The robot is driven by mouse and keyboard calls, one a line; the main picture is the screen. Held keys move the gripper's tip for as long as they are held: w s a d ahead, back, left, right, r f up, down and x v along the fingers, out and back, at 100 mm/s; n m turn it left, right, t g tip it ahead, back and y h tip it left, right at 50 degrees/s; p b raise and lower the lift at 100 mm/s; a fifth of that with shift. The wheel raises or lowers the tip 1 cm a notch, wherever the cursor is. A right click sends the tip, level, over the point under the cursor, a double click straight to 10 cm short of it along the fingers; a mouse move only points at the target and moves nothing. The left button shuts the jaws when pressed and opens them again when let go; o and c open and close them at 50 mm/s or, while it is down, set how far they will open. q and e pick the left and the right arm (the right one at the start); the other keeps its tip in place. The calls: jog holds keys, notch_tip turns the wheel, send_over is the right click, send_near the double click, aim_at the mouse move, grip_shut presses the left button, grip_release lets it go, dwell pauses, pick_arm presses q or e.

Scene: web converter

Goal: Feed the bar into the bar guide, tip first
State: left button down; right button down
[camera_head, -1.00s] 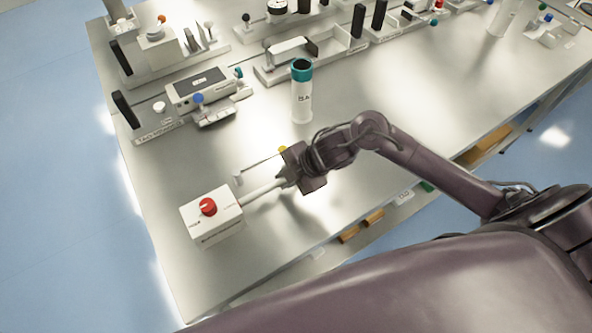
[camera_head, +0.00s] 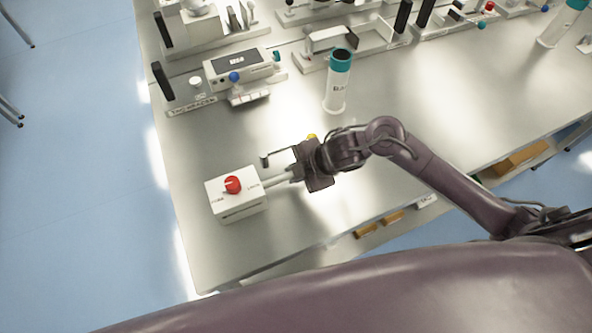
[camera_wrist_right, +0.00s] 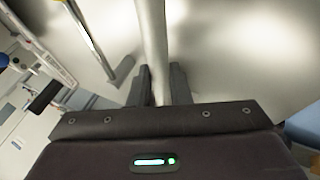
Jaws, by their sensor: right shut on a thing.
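The bar (camera_head: 280,180) is a pale, straight rod that also shows in the right wrist view (camera_wrist_right: 152,30). My right gripper (camera_head: 297,174) is shut on it, with a dark finger on each side in the right wrist view (camera_wrist_right: 158,85). The bar points left to a white box with a red knob (camera_head: 237,208), which appears to be the bar guide. The bar's far end meets the box's right side. Its tip is hidden, and I cannot tell how deep it sits. My left gripper is not in view.
A thin rod (camera_head: 284,153) with a dark post and a yellow end stands just behind the bar. A white instrument with a screen (camera_head: 240,67) stands back left. The table (camera_head: 225,265) is clear in front of the box.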

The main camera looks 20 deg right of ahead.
jog(key=shift+f+b, duration=0.35)
jog(key=shift+f, duration=0.15)
jog(key=c, duration=1.3)
grip_release()
jog(key=shift+o, duration=0.2)
jog(key=v, duration=0.7)
jog(key=shift+d+r, duration=0.15)
jog(key=shift+r, duration=0.2)
jog(key=shift+s+d, duration=0.1)
jog(key=shift+s, duration=0.05)
